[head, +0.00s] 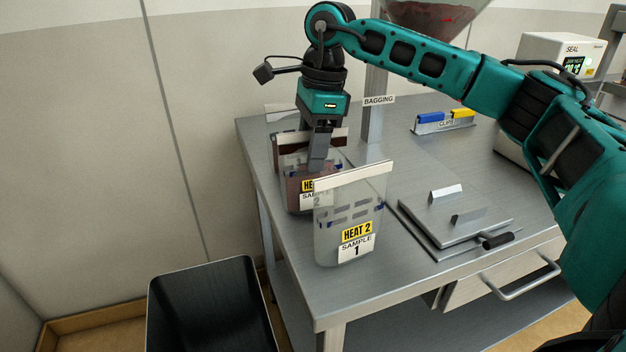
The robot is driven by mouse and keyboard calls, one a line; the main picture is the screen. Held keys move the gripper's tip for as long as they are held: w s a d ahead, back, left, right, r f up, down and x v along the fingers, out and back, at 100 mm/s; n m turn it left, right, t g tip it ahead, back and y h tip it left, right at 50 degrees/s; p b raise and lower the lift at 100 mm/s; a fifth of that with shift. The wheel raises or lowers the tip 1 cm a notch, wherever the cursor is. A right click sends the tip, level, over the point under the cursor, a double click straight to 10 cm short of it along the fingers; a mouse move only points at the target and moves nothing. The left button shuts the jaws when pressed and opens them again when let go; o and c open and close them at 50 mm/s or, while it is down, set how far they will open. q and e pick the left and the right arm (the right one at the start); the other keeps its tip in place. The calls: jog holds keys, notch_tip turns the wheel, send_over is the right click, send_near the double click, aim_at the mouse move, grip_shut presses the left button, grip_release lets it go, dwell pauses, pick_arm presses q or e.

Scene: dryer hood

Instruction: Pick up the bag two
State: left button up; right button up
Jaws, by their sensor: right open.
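Bag two (300,192), marked SAMPLE 2 with a yellow HEAT label and reddish-brown contents, stands on the steel table behind bag one. Bag one (350,215), marked HEAT 2 and SAMPLE 1, is clear with a pale top strip, and hides part of bag two's front and label. My right gripper (319,155) points down at bag two's upper part, by its dark top strip. Its jaws are open, but whether a finger touches the bag is hard to tell. My left gripper is not in view.
Another pale-topped item (283,110) stands behind bag two. A flat metal press (455,215) with a black handle lies to the right. A clips holder (443,123), a BAGGING post (374,125) and a SEAL machine (560,60) stand farther back. A black bin (210,310) is at lower left.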

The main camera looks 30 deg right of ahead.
grip_shut()
dwell(0.5)
